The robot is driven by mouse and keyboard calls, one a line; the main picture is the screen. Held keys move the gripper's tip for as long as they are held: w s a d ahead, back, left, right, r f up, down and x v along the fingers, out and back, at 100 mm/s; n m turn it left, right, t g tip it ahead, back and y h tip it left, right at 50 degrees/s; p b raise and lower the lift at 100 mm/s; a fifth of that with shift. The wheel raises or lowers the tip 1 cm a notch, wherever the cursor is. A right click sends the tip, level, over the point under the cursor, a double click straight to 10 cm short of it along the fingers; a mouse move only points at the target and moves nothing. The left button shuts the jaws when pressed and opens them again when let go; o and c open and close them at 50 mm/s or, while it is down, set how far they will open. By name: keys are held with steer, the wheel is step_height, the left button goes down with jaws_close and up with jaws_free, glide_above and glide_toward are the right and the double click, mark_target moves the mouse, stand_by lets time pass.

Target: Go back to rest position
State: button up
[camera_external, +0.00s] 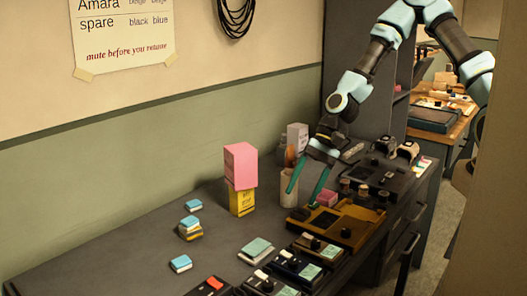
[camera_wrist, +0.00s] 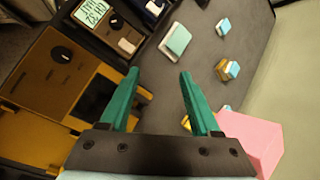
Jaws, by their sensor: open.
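My gripper (camera_external: 306,192) is open, with green fingers pointing down over the dark desk. Nothing is between the fingers. In the wrist view my gripper (camera_wrist: 153,88) shows two green fingers spread apart with the bare desk between and beyond them. It hangs above the left edge of the mustard-yellow device (camera_external: 335,224), right of the stacked pink and yellow boxes. The fingertips look close to the device in the external view, but I cannot tell whether they touch. My arm reaches in from the upper right.
A pink box (camera_external: 241,164) sits on a yellow box (camera_external: 242,201). A pale cup (camera_external: 289,188) stands behind my gripper. Small blue and yellow blocks (camera_external: 190,228) lie at left. Several dark devices (camera_external: 295,268) line the front edge.

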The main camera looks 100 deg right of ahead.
steer(key=s+a+n+g+h, duration=0.2)
steer(key=s+a+n+g, duration=0.2)
steer(key=a+n, duration=0.35)
steer(key=s+a+r+n+h+b, duration=0.1)
steer(key=s+a+r+n+h, duration=0.1)
steer(key=s+a+r+n, duration=0.4)
step_height(320, 180, up, 2)
steer(key=a+n, duration=0.1)
steer(key=n, duration=0.4)
steer(key=shift+a+r+h+b, duration=0.2)
steer(key=shift+a+h+b, duration=0.05)
steer(key=shift+h+b, duration=0.1)
